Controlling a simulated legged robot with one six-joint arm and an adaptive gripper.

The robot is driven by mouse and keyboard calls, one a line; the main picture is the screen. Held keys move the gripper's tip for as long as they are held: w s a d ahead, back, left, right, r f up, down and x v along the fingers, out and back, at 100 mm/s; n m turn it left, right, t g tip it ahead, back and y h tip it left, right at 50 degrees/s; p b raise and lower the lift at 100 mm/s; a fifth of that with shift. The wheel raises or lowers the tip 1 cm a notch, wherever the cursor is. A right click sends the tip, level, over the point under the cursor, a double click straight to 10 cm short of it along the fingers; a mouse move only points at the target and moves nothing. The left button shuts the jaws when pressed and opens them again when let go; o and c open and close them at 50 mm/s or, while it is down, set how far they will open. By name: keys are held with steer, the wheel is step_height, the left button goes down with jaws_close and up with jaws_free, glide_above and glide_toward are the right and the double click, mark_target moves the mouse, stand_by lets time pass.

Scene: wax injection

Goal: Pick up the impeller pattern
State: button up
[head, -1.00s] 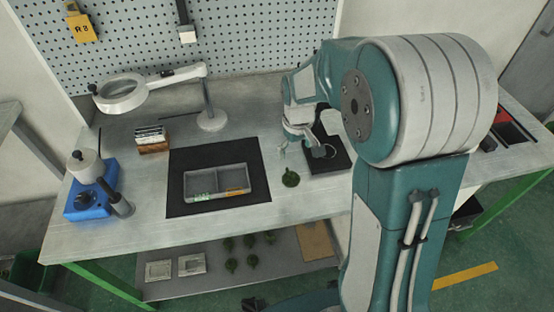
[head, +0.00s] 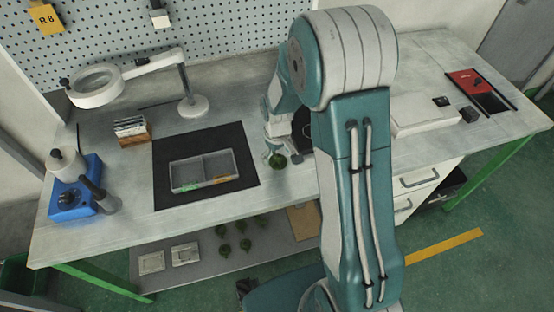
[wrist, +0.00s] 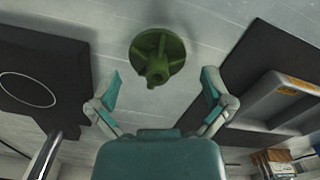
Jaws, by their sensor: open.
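The impeller pattern (head: 277,161) is a small dark green vaned piece lying on the workbench, just right of the black mat with the tray. In the wrist view the green impeller pattern (wrist: 158,56) shows its round base, vanes and a central stub. My gripper (head: 270,151) is right at it in the head view. In the wrist view my gripper (wrist: 160,88) is open, with one finger on each side and the pattern centred just beyond the fingertips. The fingers do not touch it there.
A grey two-part tray (head: 190,187) lies on a black mat (head: 168,203) to the left. A magnifier lamp (head: 195,105), slide rack (head: 132,135) and blue device (head: 75,205) stand farther left.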

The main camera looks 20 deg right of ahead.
steer(key=shift+d+f, duration=0.2)
steer(key=c, duration=1.1)
steer(key=shift+a, duration=0.1)
steer(key=shift+c, duration=0.5)
steer(key=shift+s, duration=0.1)
